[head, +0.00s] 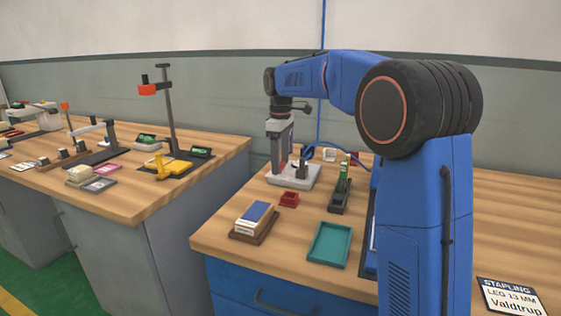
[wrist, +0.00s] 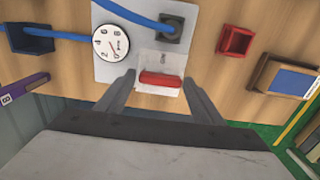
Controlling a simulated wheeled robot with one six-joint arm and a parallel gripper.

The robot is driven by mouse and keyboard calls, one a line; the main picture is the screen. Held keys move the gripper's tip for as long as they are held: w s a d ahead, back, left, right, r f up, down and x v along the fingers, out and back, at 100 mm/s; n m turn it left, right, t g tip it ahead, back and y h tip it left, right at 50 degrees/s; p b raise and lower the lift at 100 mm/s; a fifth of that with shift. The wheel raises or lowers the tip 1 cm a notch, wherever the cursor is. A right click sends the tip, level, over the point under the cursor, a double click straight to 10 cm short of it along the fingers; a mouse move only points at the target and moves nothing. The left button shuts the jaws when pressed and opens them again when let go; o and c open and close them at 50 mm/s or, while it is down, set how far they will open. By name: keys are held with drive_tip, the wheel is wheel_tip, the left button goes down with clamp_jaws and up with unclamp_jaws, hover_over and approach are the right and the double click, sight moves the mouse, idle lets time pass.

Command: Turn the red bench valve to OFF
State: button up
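The red bench valve (wrist: 160,79) shows in the wrist view as a red bar handle lying crosswise on a white label plate (wrist: 146,59). Small lettering sits above the handle; it is too small to read surely. My gripper (wrist: 159,77) is open, with one finger to the left of the handle and one to the right, and nothing is held. Whether a finger touches the handle cannot be told. In the head view my gripper (head: 282,160) points down over the light grey base plate (head: 305,180); the fingers mostly hide the valve there.
A round gauge (wrist: 111,43) and a dark grey block (wrist: 172,28) with a blue hose stand beside the valve. A small red bin (wrist: 236,41) and a wooden tray with a blue-topped block (wrist: 293,80) lie to the right. A teal tray (head: 329,245) lies nearer on the bench.

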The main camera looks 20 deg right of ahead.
sight(281, 163)
wheel_tip(281, 163, up, 17)
drive_tip(key=shift+r, duration=0.15)
idle(0.7)
